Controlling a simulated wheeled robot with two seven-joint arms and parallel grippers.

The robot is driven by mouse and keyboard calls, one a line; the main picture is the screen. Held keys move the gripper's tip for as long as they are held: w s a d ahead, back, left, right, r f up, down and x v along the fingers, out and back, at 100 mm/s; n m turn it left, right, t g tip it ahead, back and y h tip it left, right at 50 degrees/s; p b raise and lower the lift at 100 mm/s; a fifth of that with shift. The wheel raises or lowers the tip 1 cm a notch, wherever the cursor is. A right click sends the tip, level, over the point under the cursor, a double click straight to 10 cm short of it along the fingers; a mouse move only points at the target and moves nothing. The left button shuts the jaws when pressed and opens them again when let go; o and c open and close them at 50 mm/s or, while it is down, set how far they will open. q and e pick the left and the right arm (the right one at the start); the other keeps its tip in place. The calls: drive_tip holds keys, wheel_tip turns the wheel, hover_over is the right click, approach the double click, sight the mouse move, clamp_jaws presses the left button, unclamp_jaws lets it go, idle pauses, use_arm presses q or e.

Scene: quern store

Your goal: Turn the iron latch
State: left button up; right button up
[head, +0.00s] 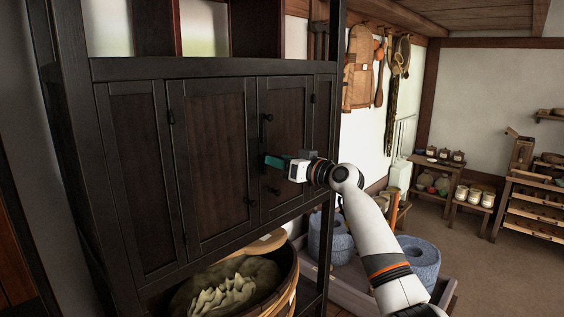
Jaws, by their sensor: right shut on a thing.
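A dark wooden cabinet (210,150) fills the left and middle of the head view, with its panelled doors closed. My right gripper (272,161), with teal fingers, reaches in from the right to the narrow right-hand door. It is shut on what appears to be the iron latch, at about mid-height of the door. The fingers hide most of the latch, so its angle cannot be told. Dark iron fittings show above and below the fingers. My left gripper is not in the view.
Below the cabinet doors stands a round wooden tub (284,288) with a pale sack (230,290) in it. Grey-blue round stones (420,262) sit in a low tray to the right. Shelves with jars (474,195) stand farther back, with clear floor in front.

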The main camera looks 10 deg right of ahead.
drive_tip(key=m+p, duration=0.1)
drive_tip(key=m, duration=0.3)
drive_tip(key=shift+m, duration=0.3)
drive_tip(key=shift+m+p, duration=2.85)
drive_tip(key=shift+m, duration=2.75)
drive_tip(key=shift+o, duration=0.2)
drive_tip(key=shift+c, duration=0.2)
drive_tip(key=o, duration=1)
drive_tip(key=shift+d, duration=0.1)
